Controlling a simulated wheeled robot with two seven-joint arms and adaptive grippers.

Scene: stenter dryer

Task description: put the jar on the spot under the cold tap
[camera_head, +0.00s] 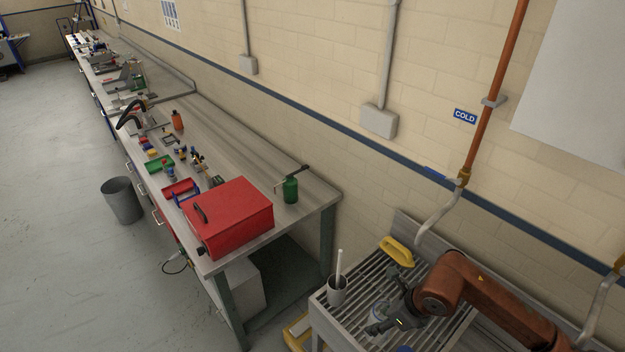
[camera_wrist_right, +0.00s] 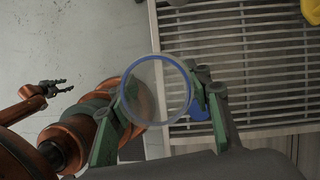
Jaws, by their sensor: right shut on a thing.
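The clear jar (camera_head: 379,309) is over the slatted rack at the lower right, partly covered by my right gripper (camera_head: 384,324). In the right wrist view, the jar (camera_wrist_right: 157,92) shows its round blue rim between the green fingers of my right gripper (camera_wrist_right: 160,100), which is shut on it. I cannot tell whether its base touches the slats. The cold tap (camera_head: 440,226) hangs from an orange pipe below the COLD sign (camera_head: 465,116), right of the jar. No marked spot shows clearly under it. My left gripper (camera_wrist_right: 55,87) appears small in the wrist view, its fingers apart and empty.
The slatted rack (camera_head: 350,311) holds a grey cup (camera_head: 337,291) with a white stick and a yellow-handled object (camera_head: 398,251). A second tap (camera_head: 600,305) is at the right edge. A workbench with a red toolbox (camera_head: 235,218) stands left, across a gap.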

